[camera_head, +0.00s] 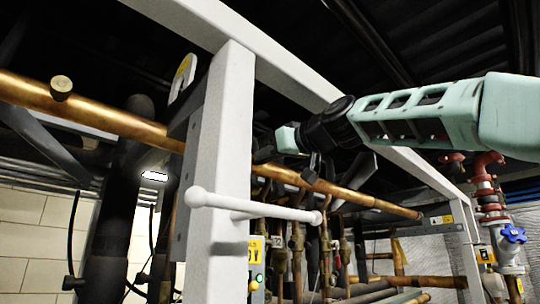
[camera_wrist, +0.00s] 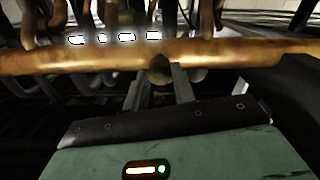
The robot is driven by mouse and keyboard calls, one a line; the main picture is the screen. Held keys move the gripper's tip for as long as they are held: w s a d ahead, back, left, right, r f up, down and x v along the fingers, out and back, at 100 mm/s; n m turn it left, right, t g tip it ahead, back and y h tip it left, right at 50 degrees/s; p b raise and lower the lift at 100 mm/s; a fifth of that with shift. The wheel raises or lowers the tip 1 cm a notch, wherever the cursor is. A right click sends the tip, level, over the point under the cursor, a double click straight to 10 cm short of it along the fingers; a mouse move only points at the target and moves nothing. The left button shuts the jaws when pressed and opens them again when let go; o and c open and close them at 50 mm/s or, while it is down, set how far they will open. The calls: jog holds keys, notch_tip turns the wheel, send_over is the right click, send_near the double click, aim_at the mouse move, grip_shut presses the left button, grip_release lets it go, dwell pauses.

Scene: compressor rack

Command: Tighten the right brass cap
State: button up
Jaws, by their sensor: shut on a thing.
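The right brass cap (camera_wrist: 159,71) sits on the front of a horizontal copper pipe (camera_wrist: 70,57), seen in the wrist view. My gripper (camera_wrist: 160,76) has its two fingers on either side of this cap and is shut on it. In the head view my gripper (camera_head: 312,167) reaches the copper pipe (camera_head: 130,125) from the right, behind the white post; I cannot make out the gripped cap clearly there. Another brass cap (camera_head: 61,88) stands on the same pipe at the far left, apart from my gripper.
A white upright post (camera_head: 229,140) and a white overhead beam (camera_head: 290,72) frame the rack close to my arm. A white handle bar (camera_head: 255,209) juts out below. Several vertical pipes hang under the copper pipe. A red valve assembly with a blue handwheel (camera_head: 512,233) stands at right.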

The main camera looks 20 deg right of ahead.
jog(key=m, duration=0.9)
jog(key=shift+m, duration=0.4)
dwell(0.4)
jog(key=o, duration=1)
jog(key=b+v, duration=0.7)
jog(key=v, duration=1)
jog(key=shift+s+d+b, duration=0.2)
jog(key=shift+b, duration=0.15)
